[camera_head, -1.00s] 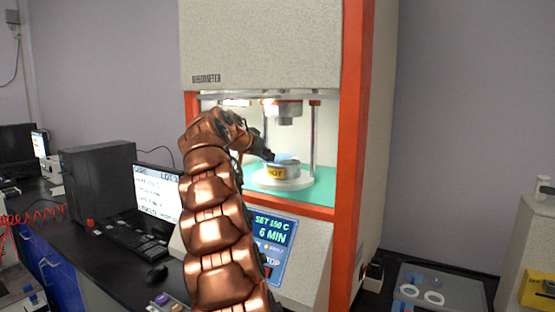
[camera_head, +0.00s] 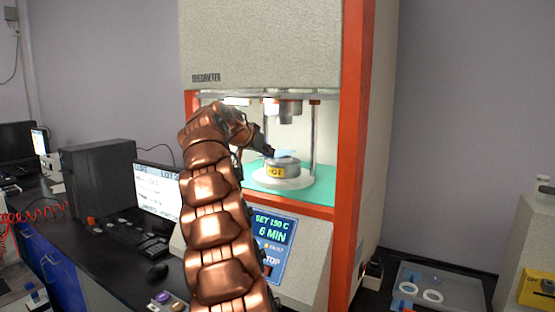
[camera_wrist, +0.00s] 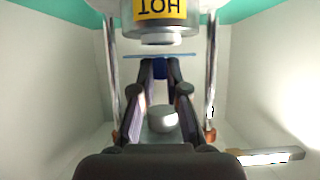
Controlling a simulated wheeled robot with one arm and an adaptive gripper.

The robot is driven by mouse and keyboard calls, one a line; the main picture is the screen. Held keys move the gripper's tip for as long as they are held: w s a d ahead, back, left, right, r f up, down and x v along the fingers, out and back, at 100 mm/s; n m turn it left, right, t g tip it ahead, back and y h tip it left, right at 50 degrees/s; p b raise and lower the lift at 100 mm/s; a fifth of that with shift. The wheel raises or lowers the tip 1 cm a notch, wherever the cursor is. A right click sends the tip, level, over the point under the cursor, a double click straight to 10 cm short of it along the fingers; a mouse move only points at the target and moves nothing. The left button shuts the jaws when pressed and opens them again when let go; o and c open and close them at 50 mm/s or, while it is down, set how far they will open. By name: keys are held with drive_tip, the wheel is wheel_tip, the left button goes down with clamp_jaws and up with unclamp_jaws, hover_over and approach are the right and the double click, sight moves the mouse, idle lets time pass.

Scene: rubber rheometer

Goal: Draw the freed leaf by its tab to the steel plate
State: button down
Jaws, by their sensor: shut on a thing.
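The freed leaf (camera_head: 286,153) is a thin pale blue sheet just above the round lower die (camera_head: 282,183) inside the rheometer. In the wrist view, which sees the machine upside down, the leaf (camera_wrist: 135,56) is edge-on, with a gap between it and the die. My gripper (camera_head: 268,150) reaches in from the left and is shut on the leaf's dark blue tab (camera_wrist: 160,69). The die carries a yellow HOT label (camera_head: 275,171). I cannot pick out the steel plate with certainty.
Two steel columns (camera_head: 313,140) flank the die. The upper die (camera_head: 285,110) hangs above the leaf. An orange frame post (camera_head: 352,150) borders the opening on the right. A grey tray (camera_head: 460,297) with white rings lies at the lower right.

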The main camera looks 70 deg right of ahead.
drive_tip(key=w+a+b, duration=0.2)
drive_tip(key=a+b, duration=0.3)
drive_tip(key=a, duration=0.4)
drive_tip(key=w+a+b, duration=0.2)
drive_tip(key=a+b, duration=0.3)
drive_tip(key=a, duration=0.5)
drive_tip(key=shift+a, duration=0.25)
idle(2.1)
